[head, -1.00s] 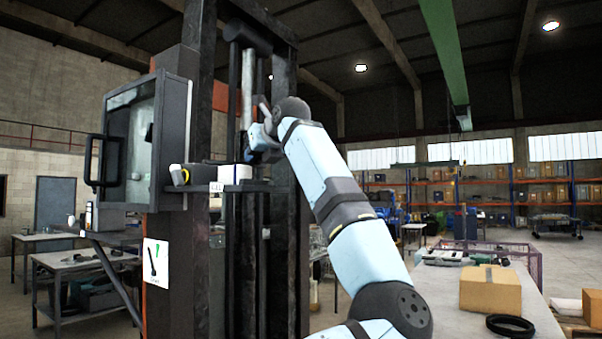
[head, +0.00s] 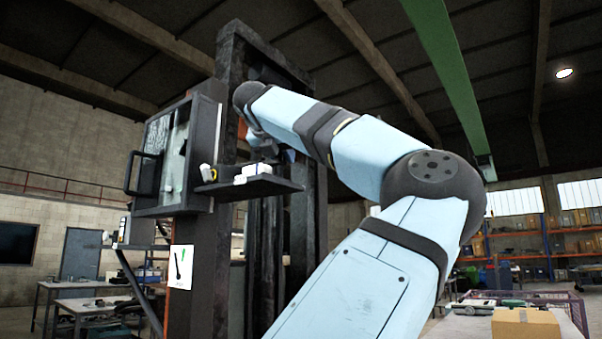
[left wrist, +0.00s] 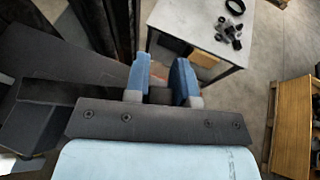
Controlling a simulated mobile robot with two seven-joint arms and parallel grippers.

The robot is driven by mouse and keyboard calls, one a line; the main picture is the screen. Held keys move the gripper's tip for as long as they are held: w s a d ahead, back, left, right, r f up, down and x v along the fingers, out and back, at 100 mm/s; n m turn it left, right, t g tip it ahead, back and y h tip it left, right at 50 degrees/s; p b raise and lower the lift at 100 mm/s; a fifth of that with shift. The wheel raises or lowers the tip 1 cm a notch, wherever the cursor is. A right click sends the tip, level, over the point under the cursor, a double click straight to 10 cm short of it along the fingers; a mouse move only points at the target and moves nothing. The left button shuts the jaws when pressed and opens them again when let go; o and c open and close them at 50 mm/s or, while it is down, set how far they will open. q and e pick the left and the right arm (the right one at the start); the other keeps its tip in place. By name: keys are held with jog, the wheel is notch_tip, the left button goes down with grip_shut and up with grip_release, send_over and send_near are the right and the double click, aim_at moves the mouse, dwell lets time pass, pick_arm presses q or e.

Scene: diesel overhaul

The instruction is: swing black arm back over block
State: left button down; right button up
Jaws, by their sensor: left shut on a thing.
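My left gripper (head: 268,148) is mostly hidden behind my own pale blue arm in the head view, in front of the tall black press frame (head: 229,80). In the left wrist view its two blue fingers (left wrist: 161,78) are shut on a small dark part, which looks like the black arm (left wrist: 160,96). Most of that part is hidden by the gripper body, so its swing angle cannot be told. The block cannot be made out in either view. My right gripper is not in view.
A table (left wrist: 205,43) with small dark parts stands below. A cardboard box (head: 525,328) is at lower right.

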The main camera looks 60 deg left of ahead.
pick_arm(q)
jog(key=shift+s+d+f+m+t, duration=0.15)
jog(key=shift+s+d+m+t, duration=0.1)
jog(key=shift+d+m+t, duration=0.1)
jog(key=shift+s+d+b, duration=0.3)
jog(key=shift+s+b, duration=0.1)
jog(key=shift+b, duration=0.25)
jog(key=shift+s+d, duration=0.25)
jog(key=shift+s, duration=0.15)
jog(key=shift+s+b, duration=0.1)
jog(key=shift+b, duration=0.25)
jog(key=shift+s+d, duration=0.1)
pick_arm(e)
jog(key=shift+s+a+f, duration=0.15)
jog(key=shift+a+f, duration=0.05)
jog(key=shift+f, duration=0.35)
